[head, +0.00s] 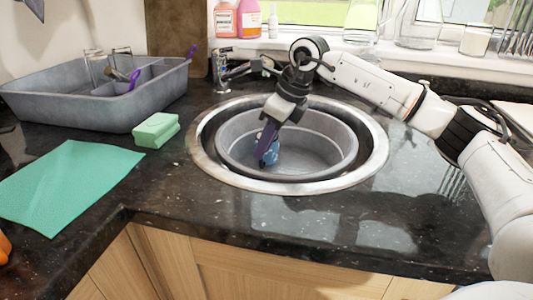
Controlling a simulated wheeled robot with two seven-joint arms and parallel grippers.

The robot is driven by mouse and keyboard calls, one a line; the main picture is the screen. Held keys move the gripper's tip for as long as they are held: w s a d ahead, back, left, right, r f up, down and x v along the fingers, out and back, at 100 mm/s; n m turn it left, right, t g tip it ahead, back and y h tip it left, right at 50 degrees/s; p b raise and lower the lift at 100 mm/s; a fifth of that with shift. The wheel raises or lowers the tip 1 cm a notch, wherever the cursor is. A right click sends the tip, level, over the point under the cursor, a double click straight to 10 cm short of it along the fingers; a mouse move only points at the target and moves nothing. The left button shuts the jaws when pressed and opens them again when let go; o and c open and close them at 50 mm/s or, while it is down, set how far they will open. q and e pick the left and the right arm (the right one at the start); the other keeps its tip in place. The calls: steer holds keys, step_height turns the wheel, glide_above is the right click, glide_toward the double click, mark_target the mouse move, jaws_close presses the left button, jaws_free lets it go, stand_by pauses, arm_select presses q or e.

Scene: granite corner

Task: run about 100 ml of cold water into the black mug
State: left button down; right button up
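No black mug can be made out in the head view. The tap (222,76) stands behind the round sink (377,150), partly covered by my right arm. A grey round bowl (325,150) sits inside the sink. My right gripper (266,150) points down over the bowl's left part, its tip low inside it. A dark purple piece runs down from the hand; I cannot tell whether it is a finger or a held thing. A small blue patterned thing (272,154) shows at its tip, its shape unclear. My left gripper is out of view.
A grey compartment tray (60,108) with glasses and purple-handled tools stands at the left. A green sponge (156,130) and green cloth (70,183) lie before it. Bottles (237,20) and glass jars (418,30) line the sill. The counter right of the sink is largely clear.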

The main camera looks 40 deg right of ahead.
steer(key=x, duration=0.3)
steer(key=shift+f, duration=0.3)
steer(key=shift+c, duration=0.3)
jaws_close()
steer(key=shift+r, duration=0.2)
